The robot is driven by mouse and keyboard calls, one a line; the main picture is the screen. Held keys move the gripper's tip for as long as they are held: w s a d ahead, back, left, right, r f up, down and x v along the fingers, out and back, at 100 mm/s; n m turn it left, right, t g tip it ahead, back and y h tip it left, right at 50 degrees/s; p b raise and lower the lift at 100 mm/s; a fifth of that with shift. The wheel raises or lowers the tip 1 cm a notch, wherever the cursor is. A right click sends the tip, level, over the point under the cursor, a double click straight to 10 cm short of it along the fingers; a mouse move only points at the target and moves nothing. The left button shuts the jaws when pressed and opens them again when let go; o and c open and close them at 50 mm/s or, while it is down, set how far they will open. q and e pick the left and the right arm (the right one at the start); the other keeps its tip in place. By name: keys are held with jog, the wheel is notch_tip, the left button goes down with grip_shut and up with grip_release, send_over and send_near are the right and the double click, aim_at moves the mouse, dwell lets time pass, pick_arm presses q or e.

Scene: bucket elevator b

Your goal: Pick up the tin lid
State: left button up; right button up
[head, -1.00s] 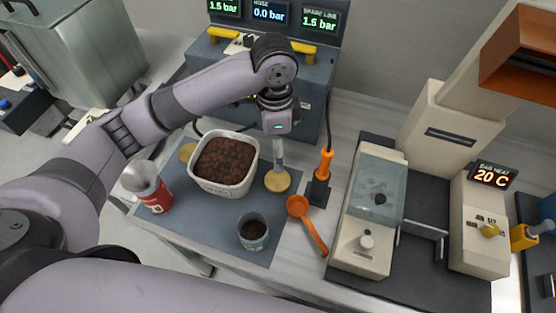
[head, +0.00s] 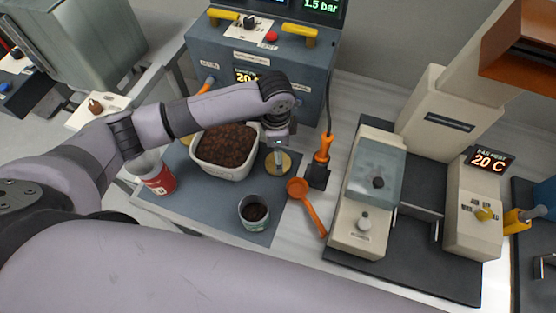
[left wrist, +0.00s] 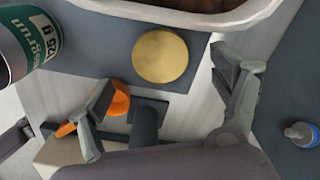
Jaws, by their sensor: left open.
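A round gold tin lid (head: 287,162) lies flat on the dark mat, to the right of the white tub. In the head view my left gripper (head: 279,167) points down just above it and hides part of it. In the left wrist view the whole lid (left wrist: 160,56) shows near the gap between the two spread fingers (left wrist: 165,82). The left gripper is open and empty. A second gold disc shows in part left of the tub in the head view (head: 186,140). My right gripper is not in view.
A white tub (head: 197,160) of dark granules stands close by the lid. An open green-labelled tin (head: 254,212), an orange scoop (head: 308,205) and an orange-handled tool in a black stand (head: 318,176) are near. A red tin (head: 160,180) stands left. A cream machine (head: 370,190) stands right.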

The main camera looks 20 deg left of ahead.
pick_arm(q)
notch_tip(320, 180, down, 5)
jog(key=shift+s+p, duration=0.1)
jog(key=shift+p, duration=0.55)
jog(key=shift+c, duration=0.4)
jog(key=c, duration=0.8)
